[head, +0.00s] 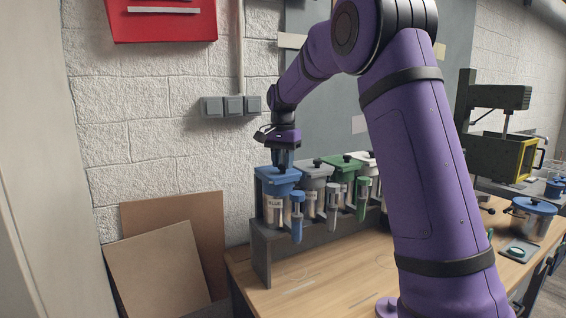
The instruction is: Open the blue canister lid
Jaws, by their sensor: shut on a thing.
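The blue canister (274,208) stands upright at the left end of a row of canisters on a raised dark shelf. Its blue lid (277,175) is on top, and a "BLUE" label shows on its front. My gripper (283,155) points down directly over the blue lid and is shut at its top, on what looks like the lid's knob. The fingers and the knob are small and partly hidden, so the exact grip is unclear. The lid appears seated on the canister.
Grey (314,172), green (344,163) and white-lidded canisters stand close to the right, with hanging tubes in front. A wooden table (325,285) lies below. A pot with a blue lid (534,206) is at the right. Brown boards (160,265) lean against the left wall.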

